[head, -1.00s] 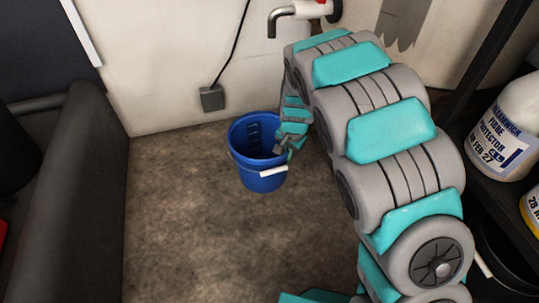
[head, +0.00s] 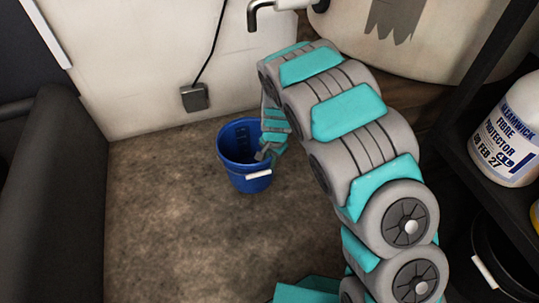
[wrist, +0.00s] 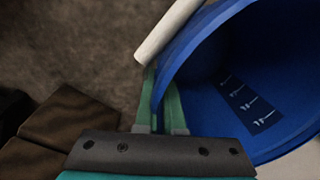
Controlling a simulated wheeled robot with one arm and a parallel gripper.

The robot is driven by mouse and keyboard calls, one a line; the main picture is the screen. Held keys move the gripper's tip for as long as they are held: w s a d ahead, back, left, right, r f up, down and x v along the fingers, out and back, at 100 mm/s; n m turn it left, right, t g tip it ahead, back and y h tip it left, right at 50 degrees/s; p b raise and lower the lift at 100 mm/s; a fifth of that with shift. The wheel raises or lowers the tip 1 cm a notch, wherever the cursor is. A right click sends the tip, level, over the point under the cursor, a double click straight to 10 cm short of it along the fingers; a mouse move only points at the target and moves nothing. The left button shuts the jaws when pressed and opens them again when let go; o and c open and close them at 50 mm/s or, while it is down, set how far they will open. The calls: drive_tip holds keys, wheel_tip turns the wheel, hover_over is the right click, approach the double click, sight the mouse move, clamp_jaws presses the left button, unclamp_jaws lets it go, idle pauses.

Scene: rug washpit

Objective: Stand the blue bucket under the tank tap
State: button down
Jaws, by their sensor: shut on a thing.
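The blue bucket (head: 243,178), upright with a white grip on its handle, is in the middle of the head view. I cannot tell whether it touches the floor. My gripper (head: 267,151) is shut on the right side of its rim. In the wrist view, my gripper's green fingers (wrist: 160,100) pinch the wall of the bucket (wrist: 215,70), with the white handle grip beside them. Dark inside markings show; the bucket looks empty. The metal tank tap (head: 254,16) is at the top edge, higher than the bucket. The pale tank (head: 450,45) is behind my arm.
A dark shelf on the right holds a white labelled bottle (head: 508,135), with a black bucket (head: 500,250) below. A dark grey padded edge (head: 55,190) runs along the left. A socket with a cable (head: 195,97) is on the wall. Brown floor (head: 170,220) is clear in front of the bucket.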

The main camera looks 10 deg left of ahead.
drive_tip(key=w+a+f+b, duration=0.1)
drive_tip(key=w+f, duration=0.3)
drive_tip(key=w, duration=0.2)
drive_tip(key=shift+w+a, duration=0.35)
drive_tip(key=shift+f, duration=0.2)
drive_tip(key=c, duration=1)
unclamp_jaws()
drive_tip(key=r, duration=0.4)
drive_tip(key=r+p, duration=0.1)
drive_tip(key=r, duration=0.3)
drive_tip(key=d+r, duration=0.1)
drive_tip(key=r, duration=0.3)
drive_tip(key=shift+s+r, duration=0.15)
drive_tip(key=shift+s, duration=0.1)
drive_tip(key=shift+d, duration=0.1)
